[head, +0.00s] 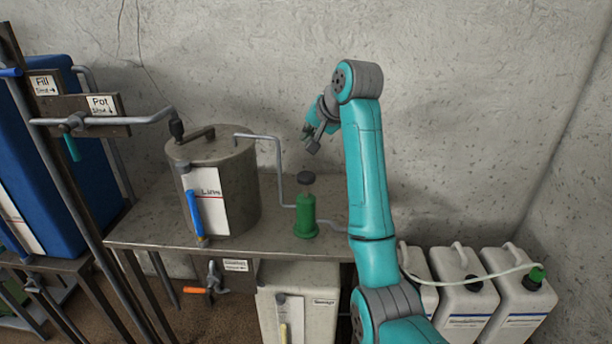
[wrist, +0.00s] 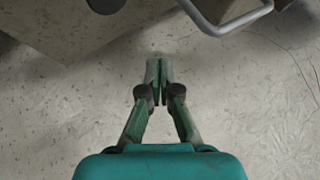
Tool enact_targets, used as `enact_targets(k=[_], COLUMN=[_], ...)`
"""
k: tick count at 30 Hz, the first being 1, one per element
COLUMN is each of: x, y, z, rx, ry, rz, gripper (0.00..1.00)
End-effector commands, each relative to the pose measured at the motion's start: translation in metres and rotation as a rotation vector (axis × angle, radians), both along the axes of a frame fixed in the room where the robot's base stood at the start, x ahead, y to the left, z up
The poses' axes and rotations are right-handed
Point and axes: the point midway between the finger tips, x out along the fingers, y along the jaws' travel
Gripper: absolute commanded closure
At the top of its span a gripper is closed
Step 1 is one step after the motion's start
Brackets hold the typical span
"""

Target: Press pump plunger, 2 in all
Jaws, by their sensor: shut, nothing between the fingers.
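The green pump (head: 306,213) stands upright on the metal bench, right of the grey tank. Its dark plunger knob (head: 306,178) sits raised on top of the pump body. My gripper (head: 309,136) is above the knob in the head view, apart from it, with clear space between them. In the wrist view my gripper (wrist: 158,80) has its two fingertips together and nothing between them. A dark rounded thing is cut off at the top edge of the wrist view; I cannot tell whether it is the knob.
The lidded tank (head: 240,190) stands left of the pump. A thin grey pipe (head: 279,170) bends down from the tank towards the pump; a pipe also shows in the wrist view (wrist: 235,24). White jugs (head: 465,300) stand lower right. The bench (head: 270,243) is bare in front of the pump.

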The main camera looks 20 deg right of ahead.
Motion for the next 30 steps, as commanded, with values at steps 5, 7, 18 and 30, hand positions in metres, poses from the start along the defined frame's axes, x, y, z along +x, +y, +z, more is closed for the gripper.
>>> enact_targets(k=[5, 7, 18, 30], x=[0.0, 0.0, 0.0, 0.0], y=[0.0, 0.0, 0.0, 0.0], z=[-0.022, -0.032, -0.071, -0.081], rx=[0.0, 0.0, 0.0, 0.0], ry=[0.003, 0.004, 0.002, 0.0], rz=[-0.001, 0.0, 0.001, 0.0], gripper=[1.0, 1.0, 1.0, 1.0])
